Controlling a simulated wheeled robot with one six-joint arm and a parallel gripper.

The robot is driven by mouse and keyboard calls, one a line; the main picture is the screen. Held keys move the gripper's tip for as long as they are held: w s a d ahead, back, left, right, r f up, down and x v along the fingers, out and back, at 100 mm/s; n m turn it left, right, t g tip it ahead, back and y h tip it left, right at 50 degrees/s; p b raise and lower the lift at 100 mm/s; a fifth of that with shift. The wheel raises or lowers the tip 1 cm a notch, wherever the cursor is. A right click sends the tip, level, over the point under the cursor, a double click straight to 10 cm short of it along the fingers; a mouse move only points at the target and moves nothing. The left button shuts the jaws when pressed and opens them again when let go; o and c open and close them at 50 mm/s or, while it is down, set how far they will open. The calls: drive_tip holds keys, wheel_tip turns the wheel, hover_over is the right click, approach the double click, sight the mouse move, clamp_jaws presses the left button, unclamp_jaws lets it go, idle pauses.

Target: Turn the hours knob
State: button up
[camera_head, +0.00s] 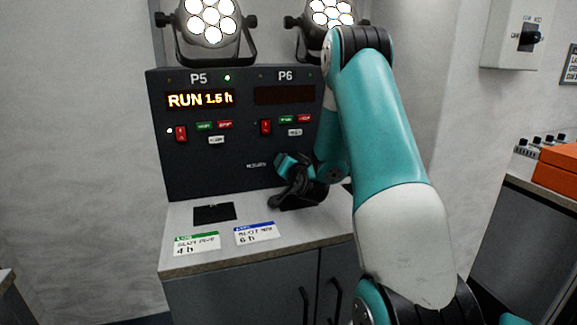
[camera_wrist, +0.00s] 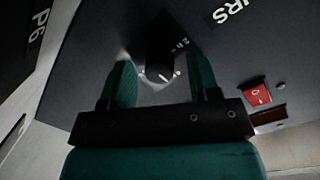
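The hours knob (camera_wrist: 158,66) is a small dark round knob with a pale mark, on the dark panel (camera_head: 215,165). In the wrist view it sits between the two teal fingers of my gripper (camera_wrist: 162,78). The fingers are apart, with a gap showing on each side of the knob. Part of the HOURS lettering (camera_wrist: 230,10) shows beside it. In the head view my gripper (camera_head: 290,168) is at the lower right of the panel, by the HOURS label (camera_head: 256,165), and hides the knob. The P5 display (camera_head: 200,99) reads RUN 1.5 h; the P6 display (camera_head: 284,95) is dark.
Red rocker switches (camera_head: 181,134) and small buttons sit on the panel. A green-topped card (camera_head: 197,244) reading 4 h and a blue-topped card (camera_head: 257,234) reading 6 h lie on the counter (camera_head: 185,262). Lamps (camera_head: 210,22) stand above. An orange case (camera_head: 558,172) is at right.

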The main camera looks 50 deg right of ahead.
drive_tip(key=shift+s, duration=0.1)
drive_tip(key=b+v, duration=0.9)
drive_tip(key=v, duration=0.2)
drive_tip(key=shift+s+a+f, duration=0.1)
drive_tip(key=shift+a+f, duration=0.05)
drive_tip(key=shift+f, duration=0.05)
drive_tip(key=b, duration=0.3)
drive_tip(key=shift+s+a, duration=0.25)
drive_tip(key=shift+a, duration=0.1)
drive_tip(key=b+v, duration=0.2)
drive_tip(key=b, duration=0.2)
drive_tip(key=shift+d, duration=0.1)
drive_tip(key=shift+s+r+b, duration=0.1)
drive_tip(key=shift+s+b, duration=0.25)
drive_tip(key=shift+b, duration=0.25)
drive_tip(key=shift+r+b+v, duration=0.2)
drive_tip(key=shift+b+v, duration=0.2)
drive_tip(key=shift+v, duration=0.95)
drive_tip(key=shift+w, duration=0.1)
